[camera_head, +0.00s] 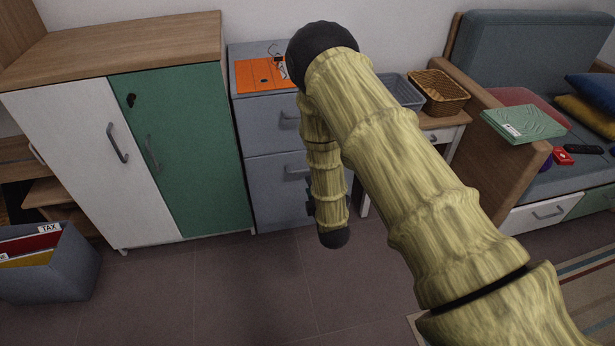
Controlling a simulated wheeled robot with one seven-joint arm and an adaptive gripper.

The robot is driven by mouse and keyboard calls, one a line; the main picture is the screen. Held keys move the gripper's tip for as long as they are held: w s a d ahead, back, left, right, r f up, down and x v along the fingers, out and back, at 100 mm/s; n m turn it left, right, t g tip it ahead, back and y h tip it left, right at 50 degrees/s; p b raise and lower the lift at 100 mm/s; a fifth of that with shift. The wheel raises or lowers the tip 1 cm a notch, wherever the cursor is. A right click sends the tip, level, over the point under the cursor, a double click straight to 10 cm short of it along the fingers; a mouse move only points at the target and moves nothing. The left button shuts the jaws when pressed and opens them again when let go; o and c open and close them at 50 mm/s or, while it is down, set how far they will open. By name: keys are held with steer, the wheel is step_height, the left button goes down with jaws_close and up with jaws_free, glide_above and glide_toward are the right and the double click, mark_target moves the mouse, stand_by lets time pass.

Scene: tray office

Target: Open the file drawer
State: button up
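A grey-blue file cabinet (250,140) with two stacked drawers stands against the wall. The upper drawer (262,124) and the lower drawer (270,187) both look shut. The upper drawer's handle (290,117) and the lower drawer's handle (296,171) show just left of my arm, which covers the cabinet's right part. My arm comes from the lower right, bends at a dark joint above the cabinet and hangs down in front of it. I see no gripper fingers.
A white-and-green cupboard (195,150) stands close on the left, with a grey file box (50,275) on the floor. An orange folder (262,73) lies on the cabinet. A side table (445,125) with baskets and a sofa (540,50) are right. The floor in front is clear.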

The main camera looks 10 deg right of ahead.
steer(key=b, duration=0.3)
glide_toward(296, 163)
steer(key=w+d+f, duration=0.1)
steer(key=w, duration=0.1)
steer(key=w+d+f, duration=0.1)
steer(key=w, duration=0.1)
steer(key=w+d+f, duration=0.1)
steer(key=w, duration=0.1)
steer(key=shift+d, duration=0.2)
steer(key=shift+c, duration=0.5)
jaws_close()
